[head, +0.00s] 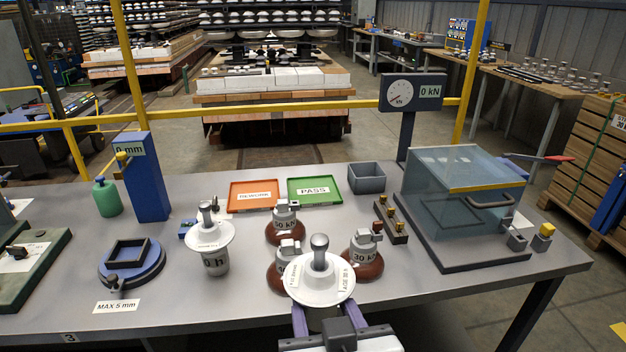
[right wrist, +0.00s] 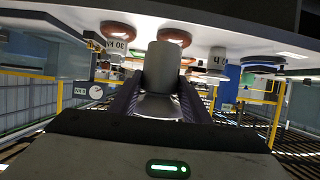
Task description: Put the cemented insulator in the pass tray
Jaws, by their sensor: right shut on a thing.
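A white insulator (head: 338,287) with a metal pin on top and small labels on its disc is held upright by my right gripper (head: 327,318) at the table's front. My right gripper is shut on its lower metal part, which also shows in the right wrist view (right wrist: 160,68). The disc hides part of a brown insulator behind it. The green tray marked PASS (head: 315,188) lies flat and empty at the table's back middle, beyond the held insulator. A second white insulator (head: 210,237) stands on a grey cup to the left. My left gripper is not in view.
Brown insulators with grey caps (head: 284,221) (head: 363,255) stand between my right gripper and the trays. An orange tray (head: 251,196) lies left of the green one. A grey bin (head: 367,178) and a clear-covered rig (head: 465,200) stand to the right.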

